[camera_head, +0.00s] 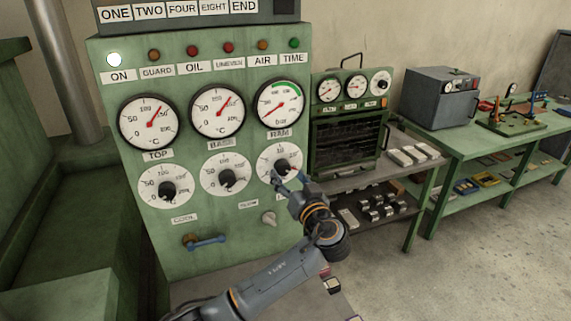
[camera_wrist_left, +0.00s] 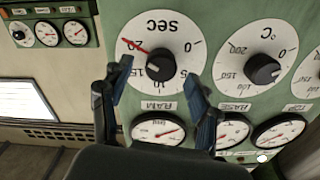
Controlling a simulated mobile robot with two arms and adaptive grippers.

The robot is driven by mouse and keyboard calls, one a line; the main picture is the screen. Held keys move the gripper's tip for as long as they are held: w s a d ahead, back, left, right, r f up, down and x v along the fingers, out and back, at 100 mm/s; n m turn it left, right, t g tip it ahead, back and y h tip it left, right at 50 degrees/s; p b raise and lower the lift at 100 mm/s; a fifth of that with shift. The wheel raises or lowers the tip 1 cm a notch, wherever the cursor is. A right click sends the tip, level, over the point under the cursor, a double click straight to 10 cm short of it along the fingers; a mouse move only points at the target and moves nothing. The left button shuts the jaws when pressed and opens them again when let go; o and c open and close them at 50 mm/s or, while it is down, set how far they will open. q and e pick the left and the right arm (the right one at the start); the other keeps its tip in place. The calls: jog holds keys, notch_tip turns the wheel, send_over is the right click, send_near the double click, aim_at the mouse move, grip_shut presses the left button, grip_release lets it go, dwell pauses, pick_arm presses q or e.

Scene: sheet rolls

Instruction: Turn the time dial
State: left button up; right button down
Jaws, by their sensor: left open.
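The time dial (camera_head: 274,152) is a white round face with a black knob (camera_head: 282,167), below the right-hand gauge on the green panel. In the left wrist view, upside down, its face (camera_wrist_left: 185,35) reads "SEC" and its black knob (camera_wrist_left: 160,68) shows clearly. A red pointer lies near the 20 mark. My left gripper (camera_head: 289,180) is just in front of the dial's lower part. In the wrist view its two dark blue fingers (camera_wrist_left: 157,75) are spread, one either side of the knob's line; I cannot tell whether they touch it. My right gripper is not in view.
Two similar temperature dials (camera_head: 225,174) sit left of the time dial, with gauges (camera_head: 217,111) above. A blue-handled lever (camera_head: 206,240) and a small pale knob (camera_head: 269,219) are lower on the panel. A dark oven (camera_head: 347,140) and shelving stand close on the right.

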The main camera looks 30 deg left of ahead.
aim_at(284, 171)
pick_arm(q)
jog(key=shift+r+p+x, duration=0.2)
jog(key=shift+p+x, duration=0.2)
jog(key=shift+x, duration=0.7)
jog(key=shift+a, duration=0.3)
jog(key=shift+w+a+f, duration=0.1)
jog(key=shift+w+f, duration=0.05)
jog(key=shift+w, duration=0.05)
jog(key=shift+s, duration=0.1)
jog(key=c, duration=1.1)
jog(key=shift+c, duration=0.4)
jog(key=shift+f+b, duration=0.15)
jog(key=shift+b, duration=0.4)
jog(key=n+b, duration=1)
jog(key=b, duration=1.3)
jog(key=shift+f, duration=0.15)
jog(key=shift+r+n+b, duration=0.2)
jog(key=shift+n+b, duration=0.8)
jog(key=shift+b, duration=0.1)
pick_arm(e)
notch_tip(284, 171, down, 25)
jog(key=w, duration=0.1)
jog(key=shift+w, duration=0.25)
pick_arm(q)
jog(key=shift+r, duration=0.1)
